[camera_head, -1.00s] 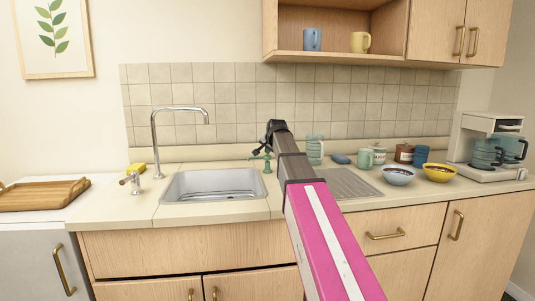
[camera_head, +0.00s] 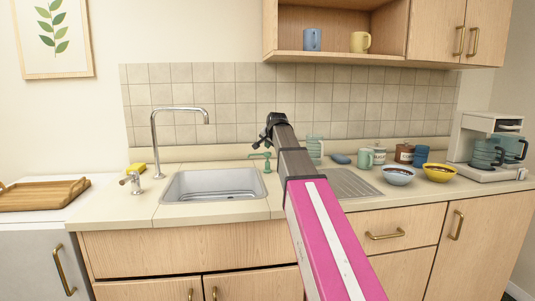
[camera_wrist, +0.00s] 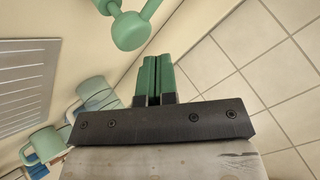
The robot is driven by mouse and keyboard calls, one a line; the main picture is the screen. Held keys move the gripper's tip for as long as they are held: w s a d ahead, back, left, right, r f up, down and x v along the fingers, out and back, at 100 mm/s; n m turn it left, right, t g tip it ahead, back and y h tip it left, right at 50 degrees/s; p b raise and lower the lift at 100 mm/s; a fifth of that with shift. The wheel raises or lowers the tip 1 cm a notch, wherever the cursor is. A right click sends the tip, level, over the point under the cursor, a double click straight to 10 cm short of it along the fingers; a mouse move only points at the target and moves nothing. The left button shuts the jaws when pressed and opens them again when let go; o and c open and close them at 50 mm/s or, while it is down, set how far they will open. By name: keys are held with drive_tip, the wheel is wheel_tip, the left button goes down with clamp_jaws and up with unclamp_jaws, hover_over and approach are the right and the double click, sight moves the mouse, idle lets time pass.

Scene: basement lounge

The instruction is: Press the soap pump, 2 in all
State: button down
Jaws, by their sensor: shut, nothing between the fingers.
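The green soap pump (camera_head: 267,161) stands on the counter just right of the sink, its spout pointing left. Its rounded green head also shows at the top of the wrist view (camera_wrist: 131,30). My gripper (camera_head: 262,144) is above the pump in the head view, seen small and partly hidden by my arm. In the wrist view my gripper's two green fingers (camera_wrist: 157,62) are together with nothing between them. They appear apart from the pump head, which lies beyond the fingertips in that view.
The steel sink (camera_head: 215,183) and tall tap (camera_head: 155,145) are to the left. The glass jug (camera_head: 315,148), green mug (camera_head: 365,159) and bowls (camera_head: 398,175) stand to the right. The tiled wall (camera_head: 230,100) is close behind.

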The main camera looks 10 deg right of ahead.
drive_tip(key=shift+r, duration=2.55)
drive_tip(key=shift+r, duration=0.1)
idle(0.7)
wheel_tip(320, 180, up, 4)
drive_tip(key=shift+f, duration=0.15)
drive_tip(key=shift+f, duration=0.1)
drive_tip(key=shift+f, duration=4.35)
drive_tip(key=shift+f, duration=0.2)
drive_tip(key=shift+f, duration=0.25)
